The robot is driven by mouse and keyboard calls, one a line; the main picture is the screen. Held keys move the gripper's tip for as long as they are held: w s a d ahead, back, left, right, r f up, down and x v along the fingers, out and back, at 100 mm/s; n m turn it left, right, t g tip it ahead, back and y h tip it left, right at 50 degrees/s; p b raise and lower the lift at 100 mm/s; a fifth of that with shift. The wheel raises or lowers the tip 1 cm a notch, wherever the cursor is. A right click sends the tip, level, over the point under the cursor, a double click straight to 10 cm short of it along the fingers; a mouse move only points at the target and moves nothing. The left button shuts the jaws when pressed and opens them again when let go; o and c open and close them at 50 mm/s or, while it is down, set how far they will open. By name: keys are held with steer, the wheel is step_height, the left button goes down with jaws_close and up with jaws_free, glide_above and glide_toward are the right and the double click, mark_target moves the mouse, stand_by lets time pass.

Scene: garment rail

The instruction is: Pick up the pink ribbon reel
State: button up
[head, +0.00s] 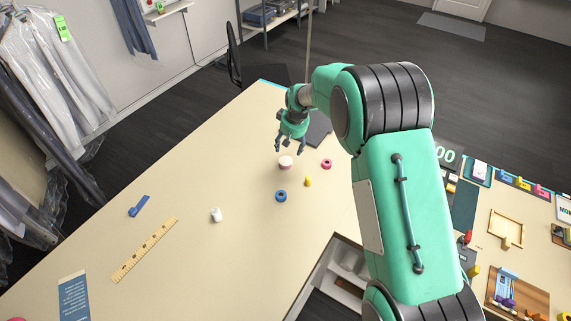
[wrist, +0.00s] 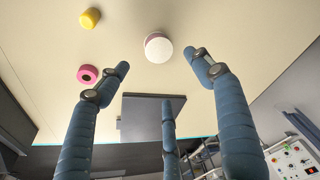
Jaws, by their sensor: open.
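The pink ribbon reel (head: 326,163) is a small bright pink ring with a dark centre, lying on the cream table to the right of my gripper in the head view. In the wrist view the pink reel (wrist: 84,71) is just outside my left-hand finger, not between the fingers. My gripper (head: 290,147) is open and empty above the table, its fingers pointing down; in the wrist view the gripper (wrist: 162,72) shows three blue fingers spread apart. A round white-topped piece with a pink side (head: 285,162) lies nearer the space between the fingers.
A yellow piece (head: 308,181) and a blue reel (head: 281,196) lie near the pink reel. A white spool (head: 216,215), a ruler (head: 145,250) and a blue tool (head: 138,207) are farther left. A dark flat panel (wrist: 150,112) shows near the table edge. Much of the table is bare.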

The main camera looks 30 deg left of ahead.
glide_above(286, 161)
steer(key=d, duration=0.1)
steer(key=f, duration=0.7)
steer(key=shift+s+f+p, duration=0.4)
steer(key=shift+f, duration=0.2)
steer(key=shift+p+x, duration=0.6)
steer(key=shift+x, duration=1.85)
steer(key=shift+c, duration=0.5)
steer(key=c, duration=1)
